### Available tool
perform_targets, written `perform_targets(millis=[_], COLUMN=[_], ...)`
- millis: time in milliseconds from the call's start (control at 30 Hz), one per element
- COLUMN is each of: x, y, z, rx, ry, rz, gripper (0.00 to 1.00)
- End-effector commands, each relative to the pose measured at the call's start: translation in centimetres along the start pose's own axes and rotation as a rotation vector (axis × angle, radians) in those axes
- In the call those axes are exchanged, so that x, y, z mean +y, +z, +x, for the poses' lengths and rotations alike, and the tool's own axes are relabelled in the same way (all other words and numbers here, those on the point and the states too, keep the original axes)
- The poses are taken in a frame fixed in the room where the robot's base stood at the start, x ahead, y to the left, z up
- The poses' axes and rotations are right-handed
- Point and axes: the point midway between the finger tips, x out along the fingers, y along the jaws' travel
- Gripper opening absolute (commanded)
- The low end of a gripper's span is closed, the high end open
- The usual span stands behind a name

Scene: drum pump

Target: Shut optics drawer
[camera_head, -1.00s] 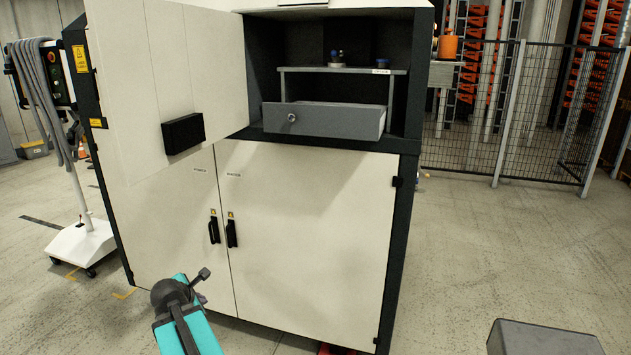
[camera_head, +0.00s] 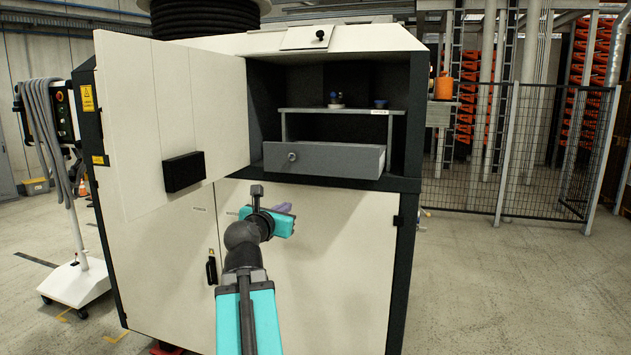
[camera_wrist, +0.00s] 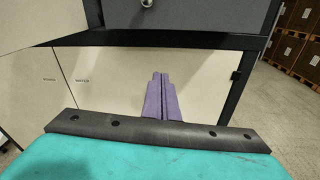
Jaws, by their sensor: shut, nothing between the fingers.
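The optics drawer (camera_head: 335,160) is a grey drawer with a round knob (camera_head: 292,157) at the left of its front. It sits pulled out under a shelf in the upper bay of the white cabinet. My gripper (camera_head: 284,209) is below the drawer, in front of the lower cabinet doors, apart from the drawer. In the wrist view its purple fingers (camera_wrist: 158,95) are together and empty. The drawer's lower front (camera_wrist: 190,14) and its knob (camera_wrist: 147,3) show at the top of that view. The drawer's inside is mostly hidden.
The upper cabinet door (camera_head: 175,110) stands open to the left, with a black box (camera_head: 184,172) on it. The shelf (camera_head: 345,110) above the drawer holds small blue-topped parts. A hose-draped control stand (camera_head: 75,200) is at far left. Open floor lies right, before a mesh fence (camera_head: 540,150).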

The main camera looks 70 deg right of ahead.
Motion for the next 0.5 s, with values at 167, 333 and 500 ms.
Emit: perform_targets(millis=[167,333,500], x=[-2.9,-3.8,-3.8], y=[4.7,6.2,6.2], z=[-0.5,-0.8,-0.8], rx=[-0.083,-0.109,-0.11], ry=[-0.037,-0.05,-0.05], rz=[-0.095,-0.13,-0.132], gripper=[0.0,0.0,0.0])
